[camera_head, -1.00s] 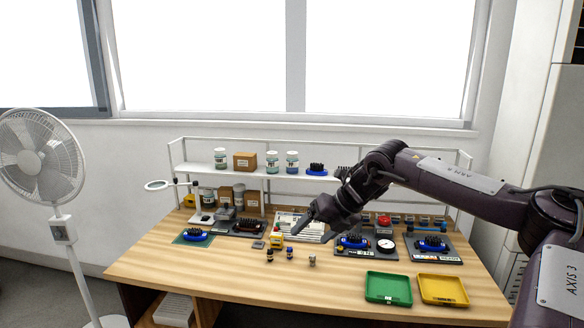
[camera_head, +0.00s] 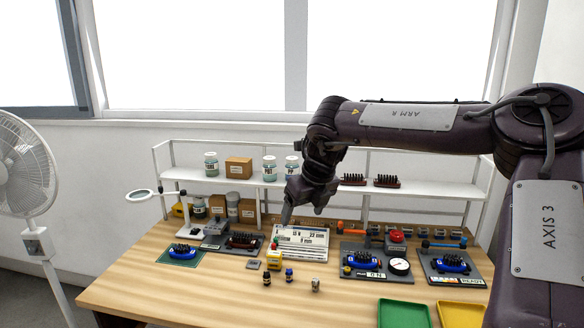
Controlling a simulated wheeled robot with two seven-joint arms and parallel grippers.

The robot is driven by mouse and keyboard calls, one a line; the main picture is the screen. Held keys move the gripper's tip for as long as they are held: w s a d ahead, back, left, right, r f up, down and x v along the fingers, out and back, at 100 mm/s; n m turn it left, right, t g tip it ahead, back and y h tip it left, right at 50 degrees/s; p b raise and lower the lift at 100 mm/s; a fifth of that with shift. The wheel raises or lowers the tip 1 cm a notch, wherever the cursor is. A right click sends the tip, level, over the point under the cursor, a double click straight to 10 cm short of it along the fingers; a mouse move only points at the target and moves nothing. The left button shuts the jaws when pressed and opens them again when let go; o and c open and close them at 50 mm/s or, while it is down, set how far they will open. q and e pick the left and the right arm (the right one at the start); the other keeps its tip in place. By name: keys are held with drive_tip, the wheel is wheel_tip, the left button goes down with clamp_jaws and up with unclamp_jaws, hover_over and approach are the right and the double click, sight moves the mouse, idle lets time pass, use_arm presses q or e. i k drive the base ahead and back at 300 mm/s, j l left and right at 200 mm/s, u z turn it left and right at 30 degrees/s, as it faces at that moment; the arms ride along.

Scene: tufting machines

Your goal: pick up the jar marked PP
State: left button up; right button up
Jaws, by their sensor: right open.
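Three labelled jars stand on the white shelf: a left jar (camera_head: 211,168), a middle jar (camera_head: 270,172) and a right jar (camera_head: 291,167). Their labels are too small to read, so I cannot tell which is marked PP. More jars, one pale (camera_head: 199,209) and one grey-topped (camera_head: 233,203), stand under the shelf. My right gripper (camera_head: 287,217) is open and empty, pointing down in front of the shelf, above the white chart board. It is just below the right jar in the picture and apart from it. My left gripper is out of view.
A box (camera_head: 238,166) stands between the shelf jars. Dark brush blocks (camera_head: 387,181) lie on the shelf's right part. Small bottles (camera_head: 289,275) stand on the wooden table (camera_head: 215,290). A magnifier lamp (camera_head: 140,195) is at left; a green tray (camera_head: 403,313) is at front right.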

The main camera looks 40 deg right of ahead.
sight(290, 170)
drive_tip(key=i+l, duration=0.35)
drive_tip(key=l, duration=0.15)
drive_tip(key=i+l, duration=0.75)
drive_tip(key=l, duration=0.25)
